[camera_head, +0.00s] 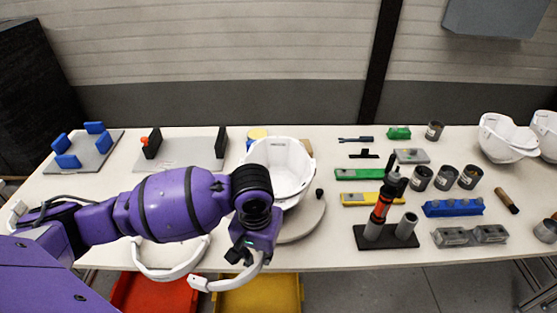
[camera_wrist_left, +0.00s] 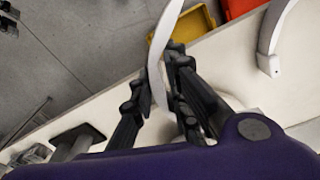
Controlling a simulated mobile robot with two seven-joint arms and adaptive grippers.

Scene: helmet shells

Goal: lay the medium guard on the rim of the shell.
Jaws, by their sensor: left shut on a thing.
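The white shell (camera_head: 275,165) sits open side up on a round grey stand (camera_head: 308,222) near the middle of the table. My left gripper (camera_head: 242,258) is shut on a white curved guard (camera_head: 232,280), in front of the shell and near the table's front edge. In the left wrist view the fingers (camera_wrist_left: 160,90) pinch the curved strip (camera_wrist_left: 161,38). A second white curved guard (camera_head: 166,273) lies at the front edge to the left; it also shows in the wrist view (camera_wrist_left: 270,38). I cannot tell their sizes. My forearm hides part of the shell and stand.
Red (camera_head: 150,295) and yellow (camera_head: 262,297) bins stand below the front edge. Left are grey plates with blue (camera_head: 68,161) and black (camera_head: 152,143) blocks. Right are a tool stand (camera_head: 388,238), colored bars, cups and more white shells (camera_head: 505,138).

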